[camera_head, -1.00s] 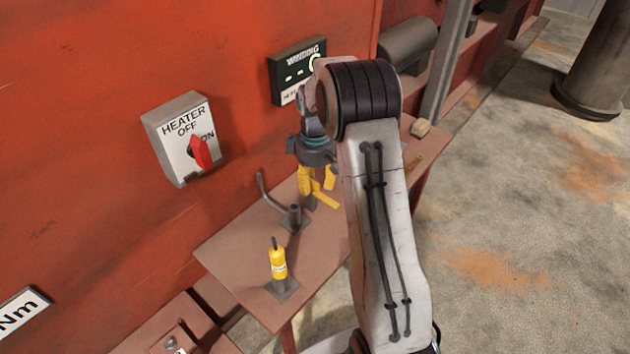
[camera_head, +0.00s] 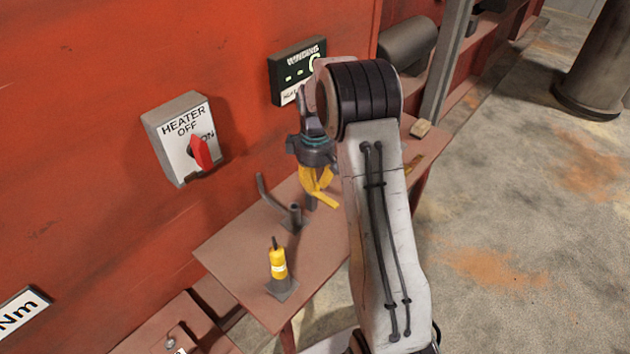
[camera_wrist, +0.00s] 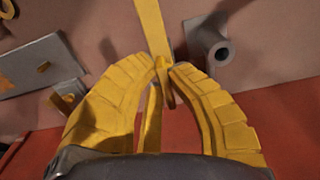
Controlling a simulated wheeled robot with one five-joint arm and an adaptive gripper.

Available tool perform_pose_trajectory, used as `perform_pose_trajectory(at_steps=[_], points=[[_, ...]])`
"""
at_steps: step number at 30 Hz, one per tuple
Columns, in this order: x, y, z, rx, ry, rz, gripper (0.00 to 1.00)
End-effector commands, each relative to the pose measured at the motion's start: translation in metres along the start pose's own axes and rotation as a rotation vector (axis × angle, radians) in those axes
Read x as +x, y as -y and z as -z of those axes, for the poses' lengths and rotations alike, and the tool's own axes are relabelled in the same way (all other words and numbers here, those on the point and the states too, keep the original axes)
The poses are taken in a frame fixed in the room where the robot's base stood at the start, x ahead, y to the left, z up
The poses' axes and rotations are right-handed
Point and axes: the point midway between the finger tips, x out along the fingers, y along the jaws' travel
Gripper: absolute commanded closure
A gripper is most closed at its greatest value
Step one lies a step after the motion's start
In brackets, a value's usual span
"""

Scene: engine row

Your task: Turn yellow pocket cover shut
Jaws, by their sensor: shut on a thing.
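The yellow pocket cover appears to be the flat yellow bar (camera_head: 325,201) low over the brown bench. In the wrist view the bar (camera_wrist: 153,25) runs from the top edge down to my fingertips. My gripper (camera_head: 317,190), with yellow ribbed fingers, points down over the bench and is shut on a yellow part of it. In the wrist view my gripper (camera_wrist: 166,68) has its fingertips together on a thin upright yellow piece. My fingers hide part of the cover, and I cannot see any pocket beneath it.
A grey post with a bent lever (camera_head: 296,216) stands left of my gripper. A yellow-handled tool (camera_head: 278,262) stands in a grey base on the near bench (camera_head: 235,260). The red wall carries a heater switch box (camera_head: 180,138) and a winding display (camera_head: 297,70) close behind my arm.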

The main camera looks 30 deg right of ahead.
Motion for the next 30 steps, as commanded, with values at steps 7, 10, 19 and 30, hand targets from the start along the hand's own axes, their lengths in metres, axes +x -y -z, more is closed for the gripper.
perform_pose_trajectory(at_steps=[7, 10, 19, 30], points=[[0.0006, 0.0006, -0.0003, 0.028, 0.001, 0.001, 1.0], [0.0007, 0.0009, -0.0005, 0.069, 0.001, 0.001, 1.0], [0.0012, 0.0031, -0.001, 0.305, 0.001, 0.001, 1.0], [0.0013, 0.0064, -0.001, 0.656, 0.002, 0.001, 1.0]])
